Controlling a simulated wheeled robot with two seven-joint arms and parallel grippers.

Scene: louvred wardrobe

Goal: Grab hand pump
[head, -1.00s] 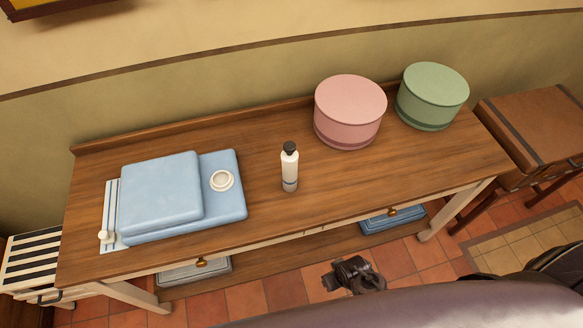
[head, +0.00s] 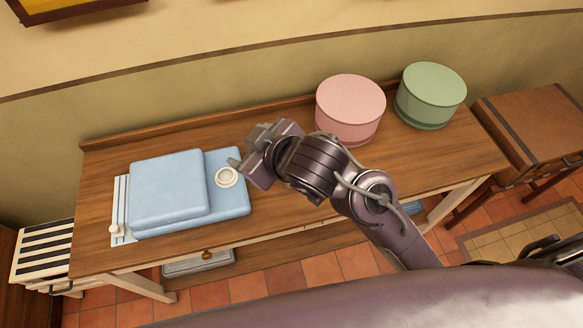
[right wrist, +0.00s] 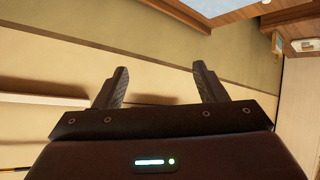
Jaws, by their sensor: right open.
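The white upright cylinder with a dark top, which I take for the hand pump, stood mid-table in the earlier head view. It is now hidden behind my right arm in the head view, and I cannot make it out in the right wrist view. My right gripper (head: 247,152) is above the table, pointing left, near the round white cap (head: 227,177) on the blue folded item. The right wrist view shows its two fingers (right wrist: 160,72) apart with nothing between them. My left gripper is not in view.
The wooden table (head: 270,215) holds a blue folded item (head: 168,187) at left, with a white-and-blue striped piece (head: 121,205) beside it. A pink round box (head: 350,105) and a green round box (head: 430,93) stand at back right. A brown case (head: 535,125) is beyond the right end.

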